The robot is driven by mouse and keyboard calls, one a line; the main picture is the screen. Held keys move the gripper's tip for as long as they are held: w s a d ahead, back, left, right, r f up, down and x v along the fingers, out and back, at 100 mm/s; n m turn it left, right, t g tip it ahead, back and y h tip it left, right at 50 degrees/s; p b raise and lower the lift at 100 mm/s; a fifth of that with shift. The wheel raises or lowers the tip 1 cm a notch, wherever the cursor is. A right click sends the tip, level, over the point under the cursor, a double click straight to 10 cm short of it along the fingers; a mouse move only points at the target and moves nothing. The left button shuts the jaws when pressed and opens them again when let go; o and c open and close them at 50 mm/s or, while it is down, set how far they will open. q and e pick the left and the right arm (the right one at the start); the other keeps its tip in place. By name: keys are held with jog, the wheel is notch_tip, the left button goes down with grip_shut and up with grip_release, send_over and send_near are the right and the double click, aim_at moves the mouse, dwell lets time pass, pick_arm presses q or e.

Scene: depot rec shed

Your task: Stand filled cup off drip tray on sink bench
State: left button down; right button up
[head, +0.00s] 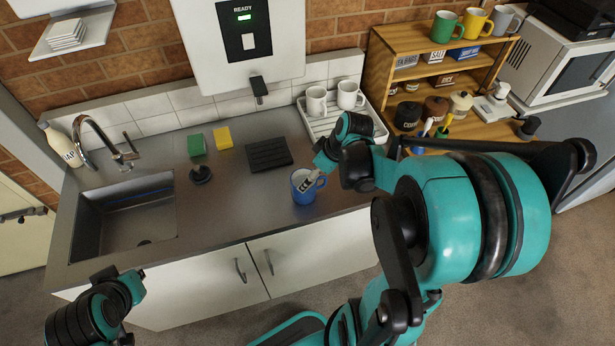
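A blue cup (301,193) is upright near the front edge of the sink bench (230,207), right of the black ribbed drip tray (266,154) and clear of it. I cannot tell whether its base touches the bench. My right gripper (309,181) reaches in from the right, its grey fingertip overlapping the cup's rim next to the handle. The fingers overlap in view, so whether they are shut on the cup is unclear. The cup's contents are hidden. My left arm shows at the lower left, away from the cup; I cannot make out its gripper.
A dispenser (243,45) with a green READY light hangs above the drip tray. White mugs stand on a rack (334,122) behind my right gripper. Green (196,145) and yellow (223,138) sponges, a black plug (201,174) and the sink (125,215) lie left. The bench centre is bare.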

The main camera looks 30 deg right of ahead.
jog(key=s+a+r+m+t+h, duration=0.2)
jog(key=s+a+r+m, duration=0.3)
jog(key=s+a+r, duration=0.3)
jog(key=shift+s+a+r+t+p, duration=0.15)
jog(key=shift+a+r+t+p, duration=0.4)
jog(key=shift+a, duration=1.65)
jog(key=shift+r, duration=0.2)
notch_tip(320, 180, down, 9)
jog(key=b, duration=0.9)
jog(key=shift+r, duration=0.1)
